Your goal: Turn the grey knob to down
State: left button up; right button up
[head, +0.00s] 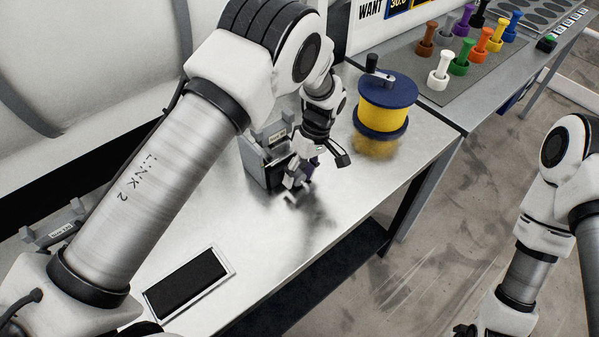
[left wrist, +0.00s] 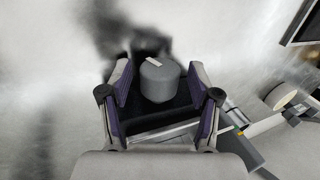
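The grey knob (left wrist: 160,82) is a short round cylinder with a white mark on its top, in the middle of the left wrist view. My left gripper (left wrist: 160,92) is open, with a purple-lined finger on each side of the knob. A gap seems to show between the knob and each finger. In the head view my left gripper (head: 312,176) is low over the bench, beside a grey box-like holder (head: 262,160). The knob is not clearly visible there. My right gripper is out of view.
On the metal bench (head: 350,215) are a yellow spool with blue flanges and a crank (head: 384,102), close right of my left gripper, and a dark flat panel (head: 188,284). Several coloured pegs (head: 440,72) stand on a grey mat farther back. The bench's front middle is clear.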

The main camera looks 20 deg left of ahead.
pick_arm(q)
jog(key=c, duration=0.8)
jog(key=shift+t, duration=0.3)
jog(key=shift+s+a+r+t+h+p, duration=0.15)
jog(key=shift+t+h+p, duration=0.4)
jog(key=shift+t+h, duration=0.4)
jog(key=shift+t, duration=0.35)
jog(key=shift+f+h+b, duration=0.25)
jog(key=shift+b, duration=0.2)
jog(key=t+b, duration=0.1)
jog(key=b, duration=0.2)
jog(key=t+h+b, duration=0.1)
jog(key=b, duration=0.2)
jog(key=shift+s+f+t+b, duration=0.1)
jog(key=shift+f+t+b, duration=0.1)
jog(key=shift+t+b, duration=0.15)
jog(key=shift+r+h+b, duration=0.2)
jog(key=shift+h+b, duration=0.1)
jog(key=shift+b, duration=0.1)
